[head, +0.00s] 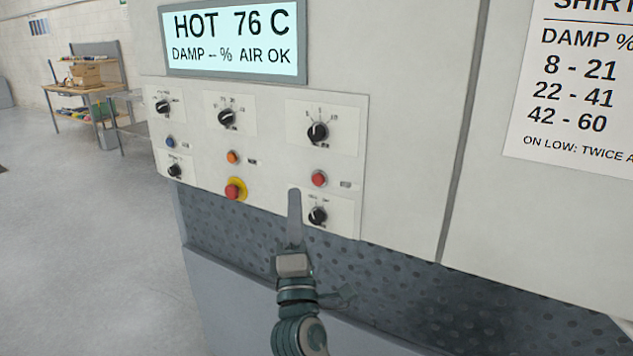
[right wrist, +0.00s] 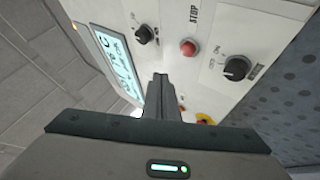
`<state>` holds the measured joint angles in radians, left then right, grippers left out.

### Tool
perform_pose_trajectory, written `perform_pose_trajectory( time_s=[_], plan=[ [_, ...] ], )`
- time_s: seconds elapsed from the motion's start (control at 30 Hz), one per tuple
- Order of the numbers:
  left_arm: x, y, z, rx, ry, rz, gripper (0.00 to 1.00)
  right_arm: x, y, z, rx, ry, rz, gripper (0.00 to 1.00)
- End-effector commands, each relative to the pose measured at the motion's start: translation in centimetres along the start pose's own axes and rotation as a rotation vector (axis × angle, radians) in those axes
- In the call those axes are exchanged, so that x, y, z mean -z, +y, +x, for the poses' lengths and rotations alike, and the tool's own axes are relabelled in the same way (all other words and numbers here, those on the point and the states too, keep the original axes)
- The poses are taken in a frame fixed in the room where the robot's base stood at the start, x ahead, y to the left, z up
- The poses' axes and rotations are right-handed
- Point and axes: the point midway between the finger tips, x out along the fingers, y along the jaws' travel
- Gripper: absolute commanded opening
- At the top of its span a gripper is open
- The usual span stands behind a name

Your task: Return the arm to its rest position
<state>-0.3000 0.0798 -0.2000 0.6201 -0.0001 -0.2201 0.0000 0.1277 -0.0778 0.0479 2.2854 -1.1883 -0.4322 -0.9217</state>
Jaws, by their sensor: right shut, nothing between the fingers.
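My right gripper (head: 295,205) is shut and empty. In the head view it points up in front of the lower edge of the control panel (head: 262,150), just left of the lower right black knob (head: 317,216). In the right wrist view the closed fingers (right wrist: 161,90) point toward the panel, below a red button (right wrist: 188,47) and left of a black knob (right wrist: 236,68). I cannot tell whether the fingertips touch the panel. My left gripper is not in view.
A display (head: 235,40) reads HOT 76 C, DAMP -- %, AIR OK. Several knobs and buttons, including a red button on yellow (head: 234,189), are close by. A printed sheet (head: 575,90) is at right. A workbench (head: 85,90) stands far left, with open floor (head: 80,230) before it.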

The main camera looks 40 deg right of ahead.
Motion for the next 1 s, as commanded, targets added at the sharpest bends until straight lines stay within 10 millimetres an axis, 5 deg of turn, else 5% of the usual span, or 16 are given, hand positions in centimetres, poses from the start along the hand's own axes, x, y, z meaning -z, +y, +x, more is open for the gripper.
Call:
perform_pose_trajectory(
  time_s=[0.77,1.0],
  plan=[
    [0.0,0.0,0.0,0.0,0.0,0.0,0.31,0.1,-0.3,0.0,0.004,0.004,0.002,0.0],
    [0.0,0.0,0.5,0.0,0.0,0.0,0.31,3.0,-4.8,-1.1,0.078,0.071,0.046,0.0]
  ],
)
